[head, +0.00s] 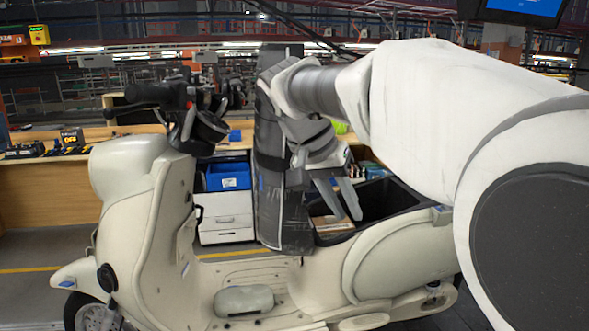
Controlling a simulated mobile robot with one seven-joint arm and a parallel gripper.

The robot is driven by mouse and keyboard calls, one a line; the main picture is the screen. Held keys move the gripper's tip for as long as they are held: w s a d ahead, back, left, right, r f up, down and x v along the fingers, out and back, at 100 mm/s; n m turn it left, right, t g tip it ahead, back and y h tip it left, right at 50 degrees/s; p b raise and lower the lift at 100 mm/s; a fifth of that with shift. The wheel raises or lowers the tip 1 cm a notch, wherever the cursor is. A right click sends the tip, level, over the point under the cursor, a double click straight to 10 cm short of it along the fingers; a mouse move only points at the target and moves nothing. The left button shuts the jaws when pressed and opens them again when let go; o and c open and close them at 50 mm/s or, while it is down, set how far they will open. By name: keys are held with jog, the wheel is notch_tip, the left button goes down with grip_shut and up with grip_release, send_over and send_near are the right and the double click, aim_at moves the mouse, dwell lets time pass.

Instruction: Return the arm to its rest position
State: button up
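My arm (420,115) reaches in from the right edge of the head view, across the back of a cream scooter (135,225). My gripper (347,215) points down at the front end of the scooter's open black storage bin (385,203). Its two grey fingers are apart and nothing shows between them. A flat brown item (331,224) lies by the bin's front end, just below the fingertips. I cannot tell whether the fingers touch it.
A tall dark grey padded panel (283,205) stands upright directly left of my gripper. Behind the scooter are a wooden bench (45,195), white drawers (226,222) and a blue bin (228,176). A screen (520,8) hangs at the top right.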

jog(key=s+d+f+n+t+y, duration=0.1)
jog(key=s+f+n, duration=0.1)
jog(key=s, duration=0.4)
jog(key=s+d+f+n+t+y, duration=0.1)
jog(key=s+d+f+y, duration=0.1)
jog(key=s+f, duration=0.3)
jog(key=s+d+f+n+t+y, duration=0.1)
jog(key=s+f, duration=0.3)
jog(key=s, duration=0.5)
jog(key=shift+d+n+y, duration=0.5)
jog(key=shift+d+n, duration=0.25)
jog(key=shift+n, duration=0.05)
jog(key=shift+s+a, duration=0.1)
jog(key=shift+a, duration=0.1)
